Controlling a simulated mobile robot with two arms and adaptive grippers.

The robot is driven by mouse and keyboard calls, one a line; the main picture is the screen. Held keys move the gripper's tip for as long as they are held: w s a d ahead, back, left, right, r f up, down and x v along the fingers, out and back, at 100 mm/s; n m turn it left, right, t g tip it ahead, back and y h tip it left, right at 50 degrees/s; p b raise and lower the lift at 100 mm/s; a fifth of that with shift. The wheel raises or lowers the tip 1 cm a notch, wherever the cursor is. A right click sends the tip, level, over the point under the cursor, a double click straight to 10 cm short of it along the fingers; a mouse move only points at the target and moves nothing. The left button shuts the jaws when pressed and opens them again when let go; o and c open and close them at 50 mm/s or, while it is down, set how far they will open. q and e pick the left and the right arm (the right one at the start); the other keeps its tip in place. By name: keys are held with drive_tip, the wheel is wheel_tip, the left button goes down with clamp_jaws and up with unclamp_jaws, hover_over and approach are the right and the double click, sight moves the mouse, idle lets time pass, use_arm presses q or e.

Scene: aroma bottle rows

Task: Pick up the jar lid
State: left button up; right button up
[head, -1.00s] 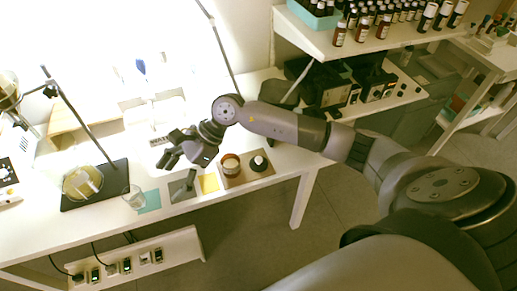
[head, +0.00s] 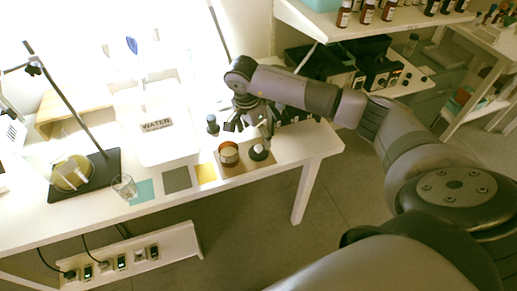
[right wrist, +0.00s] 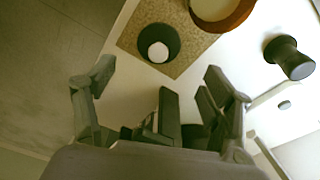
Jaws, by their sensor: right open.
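A round dark piece with a white centre (head: 259,153), which looks like the jar lid, sits on a brown cork mat (head: 238,171). It also shows in the right wrist view (right wrist: 158,44), near the top, ahead of the fingers. An open amber jar (head: 229,155) with pale contents stands beside it on the mat. My right gripper (head: 250,127) is open and empty, above the table behind the mat. Its spread fingers (right wrist: 160,88) show in the right wrist view, apart from the dark piece. My left gripper is not in view.
A small black knobbed object (head: 212,124) stands behind the jar; it also shows in the right wrist view (right wrist: 290,58). A glass beaker (head: 124,187) and coloured squares lie to the left. A bottle shelf (head: 345,27) overhangs at the back right.

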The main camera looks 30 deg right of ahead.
sight(259, 147)
drive_tip(key=f+b, duration=0.1)
drive_tip(key=f, duration=0.1)
drive_tip(key=d+f+b, duration=0.1)
drive_tip(key=f, duration=0.2)
drive_tip(key=f+b, duration=0.2)
drive_tip(key=shift+d+f, duration=0.15)
drive_tip(key=shift+f, duration=0.1)
drive_tip(key=shift+r, duration=0.1)
drive_tip(key=shift+c, duration=0.7)
drive_tip(key=c, duration=0.9)
drive_tip(key=shift+r, duration=0.1)
